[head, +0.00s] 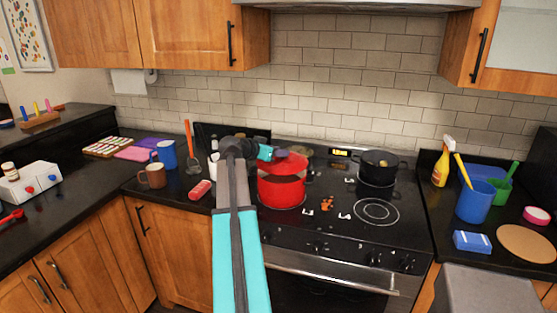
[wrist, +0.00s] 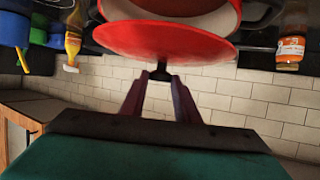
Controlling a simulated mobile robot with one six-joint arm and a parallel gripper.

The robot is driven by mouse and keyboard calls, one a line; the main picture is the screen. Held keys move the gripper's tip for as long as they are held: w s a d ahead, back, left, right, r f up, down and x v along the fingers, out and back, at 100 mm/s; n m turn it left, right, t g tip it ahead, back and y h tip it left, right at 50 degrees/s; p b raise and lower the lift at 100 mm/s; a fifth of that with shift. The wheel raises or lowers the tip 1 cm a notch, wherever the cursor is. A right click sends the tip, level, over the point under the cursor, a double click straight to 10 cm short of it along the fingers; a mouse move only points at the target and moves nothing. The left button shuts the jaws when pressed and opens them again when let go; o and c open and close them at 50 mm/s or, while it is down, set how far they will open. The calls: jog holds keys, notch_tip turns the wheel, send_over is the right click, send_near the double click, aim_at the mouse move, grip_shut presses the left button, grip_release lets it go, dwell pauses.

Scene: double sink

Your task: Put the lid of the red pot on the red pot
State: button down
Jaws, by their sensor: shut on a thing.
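The red pot (head: 282,193) stands on the left side of the stovetop. Its red lid (head: 291,163) is just above the pot's opening, with a gap showing the pale inside of the pot. My gripper (head: 279,153) reaches in from the left at the lid's top. In the wrist view, which looks upside down, the gripper (wrist: 160,82) is shut on the lid's dark knob. The lid (wrist: 165,40) shows as a wide red disc close to the red pot (wrist: 180,5), apart from its rim on at least one side.
A black pot (head: 378,170) stands on the back right of the stovetop. A brown mug (head: 152,176), a blue mug (head: 164,154) and a red block (head: 200,190) lie left of the stove. A spray bottle (head: 441,166) and blue container (head: 474,202) stand right.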

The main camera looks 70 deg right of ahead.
aim_at(280, 159)
jog(key=shift+f+p, duration=0.65)
jog(key=shift+f, duration=0.95)
jog(key=c, duration=1.4)
grip_release()
jog(key=shift+o, duration=0.2)
jog(key=shift+a, duration=0.1)
jog(key=b+v, duration=0.3)
jog(key=v, duration=0.8)
jog(key=shift+a+r, duration=0.15)
jog(key=shift+a, duration=0.2)
jog(key=shift+w, duration=0.2)
